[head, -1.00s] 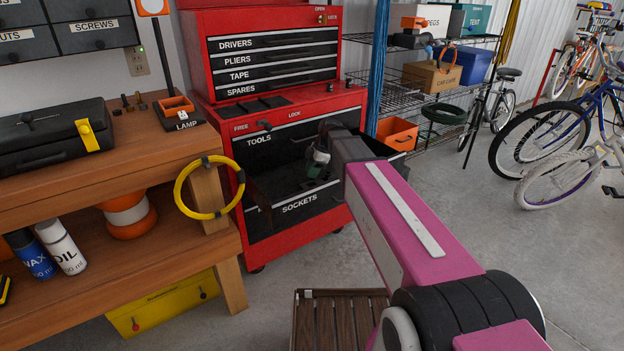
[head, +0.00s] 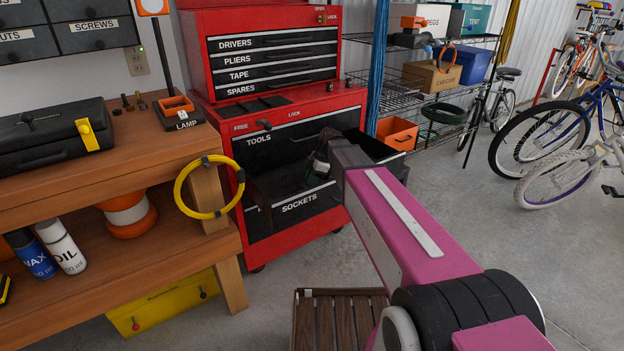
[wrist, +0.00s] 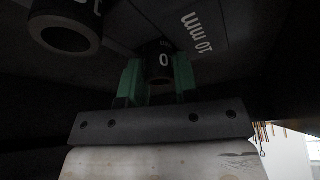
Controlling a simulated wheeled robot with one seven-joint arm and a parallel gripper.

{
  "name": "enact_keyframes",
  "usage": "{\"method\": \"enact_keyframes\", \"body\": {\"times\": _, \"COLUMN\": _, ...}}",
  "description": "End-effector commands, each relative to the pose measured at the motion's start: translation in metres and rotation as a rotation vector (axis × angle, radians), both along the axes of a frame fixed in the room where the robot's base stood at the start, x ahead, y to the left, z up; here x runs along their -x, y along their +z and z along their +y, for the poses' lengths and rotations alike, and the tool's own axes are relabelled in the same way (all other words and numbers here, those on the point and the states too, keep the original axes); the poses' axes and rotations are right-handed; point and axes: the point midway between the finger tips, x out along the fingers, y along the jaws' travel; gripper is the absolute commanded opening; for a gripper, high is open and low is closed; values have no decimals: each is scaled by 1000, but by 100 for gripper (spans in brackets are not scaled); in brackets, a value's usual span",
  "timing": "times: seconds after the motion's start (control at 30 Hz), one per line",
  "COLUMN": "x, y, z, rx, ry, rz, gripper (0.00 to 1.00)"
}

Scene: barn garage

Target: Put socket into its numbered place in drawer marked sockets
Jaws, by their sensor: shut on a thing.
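The drawer marked SOCKETS (head: 299,203) is pulled out low in the red tool cabinet. My gripper (wrist: 158,80) is inside it; in the head view the fingers are mostly hidden behind my arm and in shadow. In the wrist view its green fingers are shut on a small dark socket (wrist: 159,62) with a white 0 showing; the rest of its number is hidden. White lettering "10 mm" (wrist: 197,32) marks the dark surface just beyond and right of the socket. I cannot tell whether the socket touches the drawer floor.
A larger hollow socket (wrist: 66,32) is close by at the wrist view's upper left. The TOOLS drawer (head: 285,139) is shut above. A wooden bench (head: 120,165) with a hanging yellow ring (head: 180,190) stands left. A slatted wooden thing (head: 335,318) is on the floor in front.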

Motion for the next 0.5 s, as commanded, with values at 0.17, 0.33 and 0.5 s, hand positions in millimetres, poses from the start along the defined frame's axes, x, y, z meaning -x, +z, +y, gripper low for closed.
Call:
{"method": "enact_keyframes", "body": {"times": 0.17, "x": 1, "y": -10, "z": -1, "rx": 12, "ry": 0, "rz": 6, "gripper": 38}}
{"method": "enact_keyframes", "body": {"times": 0.33, "x": 1, "y": -11, "z": 0, "rx": 13, "ry": 0, "rz": 7, "gripper": 54}}
{"method": "enact_keyframes", "body": {"times": 0.5, "x": 1, "y": -9, "z": 1, "rx": 12, "ry": 1, "rz": 7, "gripper": 54}}
